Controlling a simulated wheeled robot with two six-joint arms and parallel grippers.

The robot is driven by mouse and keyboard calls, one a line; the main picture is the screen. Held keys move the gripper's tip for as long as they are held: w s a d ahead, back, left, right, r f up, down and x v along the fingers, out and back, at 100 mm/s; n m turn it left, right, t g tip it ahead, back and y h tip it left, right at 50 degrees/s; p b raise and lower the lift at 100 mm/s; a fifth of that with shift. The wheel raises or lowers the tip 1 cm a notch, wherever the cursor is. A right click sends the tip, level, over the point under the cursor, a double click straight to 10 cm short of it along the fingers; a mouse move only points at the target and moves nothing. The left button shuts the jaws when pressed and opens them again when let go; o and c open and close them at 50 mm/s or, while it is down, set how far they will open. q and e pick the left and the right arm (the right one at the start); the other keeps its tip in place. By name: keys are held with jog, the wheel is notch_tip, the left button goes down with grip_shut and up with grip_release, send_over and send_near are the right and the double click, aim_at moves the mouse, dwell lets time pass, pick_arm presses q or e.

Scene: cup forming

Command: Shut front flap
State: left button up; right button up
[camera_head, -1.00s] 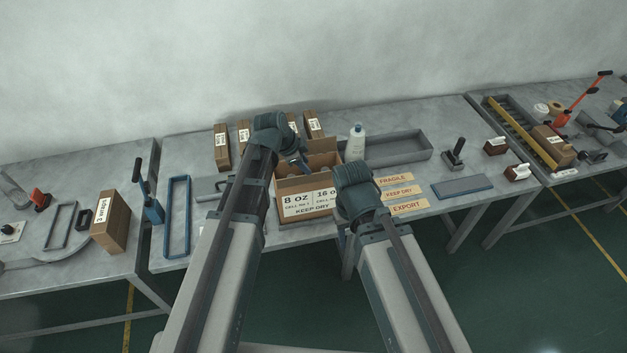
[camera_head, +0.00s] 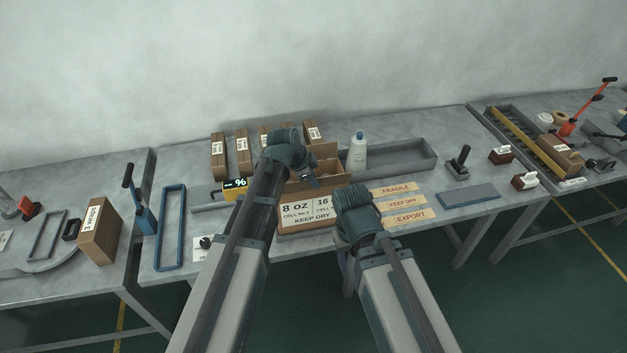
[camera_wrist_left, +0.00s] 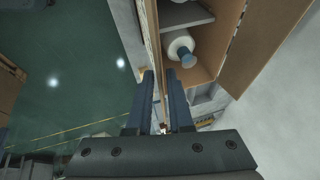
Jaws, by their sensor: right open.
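The open cardboard carton (camera_head: 305,221) stands on the middle table, with "8 OZ", "16 OZ" and "KEEP DRY" on its front. My left gripper (camera_head: 311,180) is over its front edge, partly hidden by its own wrist. In the left wrist view, my left gripper (camera_wrist_left: 160,76) is open. The carton's thin front cardboard edge (camera_wrist_left: 152,35) runs toward the gap between the fingertips; I cannot tell whether they touch it. Inside the carton are a white item with a blue end (camera_wrist_left: 182,48) and a grey divider. My right gripper (camera_head: 354,212) is at the carton's front right corner, its fingers hidden.
Several small brown boxes (camera_head: 243,152) stand behind the carton. A white bottle (camera_head: 358,151) and a grey tray (camera_head: 405,155) are behind to the right. Label strips (camera_head: 410,216) lie right of my right gripper. A blue frame (camera_head: 170,228) lies on the left.

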pick_arm(q)
grip_shut()
dwell(0.5)
jog(key=shift+w, duration=0.1)
dwell(0.7)
jog(key=shift+w+a+g+h+p, duration=0.15)
jog(key=shift+w+g+h+p, duration=0.15)
jog(key=shift+w+g, duration=0.3)
jog(key=shift+w+a+f+n+g+h+b, duration=0.15)
jog(key=shift+w+n+g+h+b, duration=0.3)
jog(key=shift+g, duration=0.7)
jog(key=shift+w+a+f+n+g+h+b, duration=0.1)
jog(key=shift+w+a+n+g+h+b, duration=0.3)
jog(key=shift+g, duration=0.75)
jog(key=shift+w+d+g, duration=0.1)
jog(key=shift+g, duration=0.2)
jog(key=shift+r, duration=0.1)
